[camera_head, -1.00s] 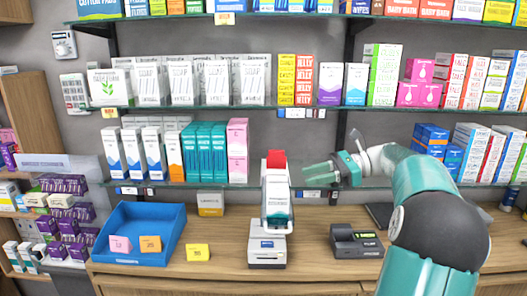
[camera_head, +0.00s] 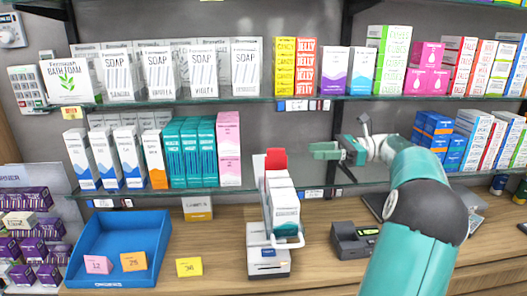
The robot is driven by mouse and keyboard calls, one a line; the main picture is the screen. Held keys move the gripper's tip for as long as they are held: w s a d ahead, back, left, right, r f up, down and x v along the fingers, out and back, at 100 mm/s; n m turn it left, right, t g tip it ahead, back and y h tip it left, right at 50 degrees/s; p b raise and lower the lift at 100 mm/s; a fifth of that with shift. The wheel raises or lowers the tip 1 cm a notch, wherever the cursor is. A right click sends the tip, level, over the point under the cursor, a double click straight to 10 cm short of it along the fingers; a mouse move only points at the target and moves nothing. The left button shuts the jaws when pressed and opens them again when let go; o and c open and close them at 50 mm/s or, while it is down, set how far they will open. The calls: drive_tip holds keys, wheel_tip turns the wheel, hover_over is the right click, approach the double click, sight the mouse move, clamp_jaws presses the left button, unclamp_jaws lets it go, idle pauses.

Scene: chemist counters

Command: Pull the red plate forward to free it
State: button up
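The red plate (camera_head: 276,159) stands upright at the back of a narrow white dispenser (camera_head: 266,259) on the wooden counter. A row of white boxes (camera_head: 281,194) stands in front of it in a sloping channel, so only its upper part shows. A wire loop closes the front of the channel. My gripper (camera_head: 322,151) is in the air to the right of the red plate, at about its height in the picture, with its teal fingers pointing left. It is apart from the plate and holds nothing that I can see. The finger gap is seen too edge-on to judge.
A glass shelf (camera_head: 250,185) with boxes runs behind the dispenser. A blue tray (camera_head: 119,281) with two small cards stands left, a yellow card (camera_head: 189,267) beside it. A dark card terminal (camera_head: 352,240) stands right of the dispenser, below my arm.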

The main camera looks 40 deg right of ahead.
sight(269, 158)
drive_tip(key=x, duration=1.4)
drive_tip(key=shift+d+f, duration=0.1)
drive_tip(key=shift+f, duration=0.05)
clamp_jaws()
